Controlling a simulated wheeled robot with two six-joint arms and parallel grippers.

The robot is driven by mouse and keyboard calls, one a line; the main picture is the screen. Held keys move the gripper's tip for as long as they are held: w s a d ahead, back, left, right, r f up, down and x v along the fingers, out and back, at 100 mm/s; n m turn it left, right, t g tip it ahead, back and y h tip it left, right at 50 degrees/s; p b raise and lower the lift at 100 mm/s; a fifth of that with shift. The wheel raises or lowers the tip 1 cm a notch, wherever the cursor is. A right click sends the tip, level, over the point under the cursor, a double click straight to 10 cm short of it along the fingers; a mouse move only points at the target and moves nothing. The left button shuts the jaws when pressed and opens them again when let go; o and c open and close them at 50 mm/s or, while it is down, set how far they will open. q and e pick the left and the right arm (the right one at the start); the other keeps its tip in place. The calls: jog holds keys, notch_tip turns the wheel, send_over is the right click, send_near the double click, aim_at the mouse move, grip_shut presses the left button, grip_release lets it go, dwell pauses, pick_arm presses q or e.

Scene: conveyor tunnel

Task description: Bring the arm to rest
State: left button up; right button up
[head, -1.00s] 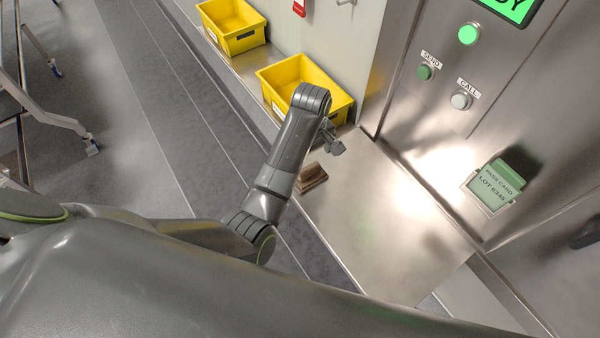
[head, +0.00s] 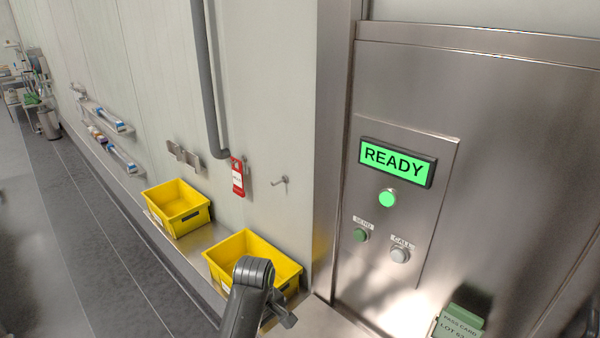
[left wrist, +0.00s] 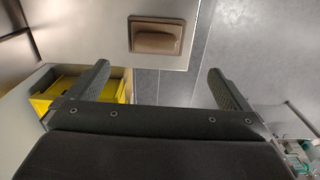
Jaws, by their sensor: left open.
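My left arm reaches up from the bottom of the head view, with its left gripper (head: 284,318) low beside the nearer yellow bin (head: 256,252). In the left wrist view the left gripper (left wrist: 162,88) shows two fingers spread wide with nothing between them. My right gripper is in neither view.
A second yellow bin (head: 177,208) stands farther along the wall ledge. The steel panel has a green READY display (head: 397,163), a lit green lamp (head: 387,198), a SEND button (head: 361,235) and a CALL button (head: 400,255). Grey floor (head: 60,220) at left is clear.

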pick_arm(q)
jog(key=s+a+f+m+t, duration=0.1)
jog(key=s+a+f+m, duration=0.15)
jog(key=s+a, duration=0.5)
jog(key=s+a+f+m+t, duration=0.1)
jog(key=s+a+f, duration=0.3)
jog(key=s+a, duration=0.35)
jog(key=s+a+r+m+t+y, duration=0.1)
jog(key=s+a+r+m, duration=0.15)
jog(key=s, duration=0.55)
jog(key=s+a+r+m+t+y, duration=0.1)
jog(key=s+a+r+m, duration=0.15)
jog(key=s, duration=0.45)
notch_tip(320, 180, down, 30)
jog(key=a+g+b, duration=0.1)
jog(key=g+b, duration=0.1)
jog(key=b, duration=0.6)
jog(key=s+f+b, duration=0.2)
jog(key=s+f, duration=0.3)
jog(key=f, duration=0.3)
jog(key=s+f+b, duration=0.2)
jog(key=s+f, duration=0.3)
jog(key=f, duration=0.3)
jog(key=s+d+f+h+b, duration=0.1)
jog(key=s+f+b, duration=0.1)
jog(key=s+f, duration=0.3)
notch_tip(320, 180, down, 3)
jog(key=shift+f+g, duration=0.2)
jog(key=shift+g, duration=0.2)
